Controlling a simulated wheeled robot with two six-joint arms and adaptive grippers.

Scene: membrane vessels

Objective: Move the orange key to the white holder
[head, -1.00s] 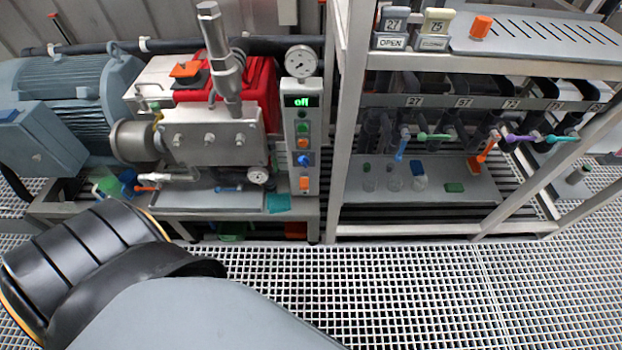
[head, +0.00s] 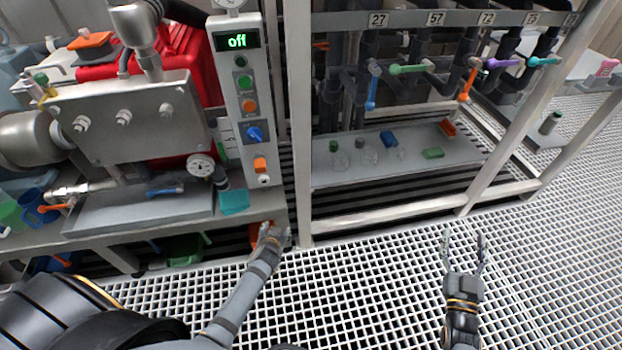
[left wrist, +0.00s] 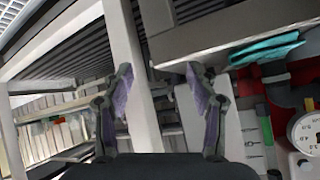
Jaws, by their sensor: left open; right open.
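An orange lever-shaped handle (head: 467,85) hangs on the pipes below the number 72; I cannot tell whether it is the orange key. I cannot pick out a white holder for certain. My left gripper (head: 273,235) is in front of the bench's right end, low beside the rack post; in the left wrist view its fingers (left wrist: 160,105) are apart with nothing between them. My right gripper (head: 463,250) is open and empty above the floor grating, in front of the rack and well below the orange handle.
Blue, green, purple and teal handles hang above. A control box (head: 245,110) reads "off". A teal cloth (head: 234,201) lies on the bench. Grating in front is clear.

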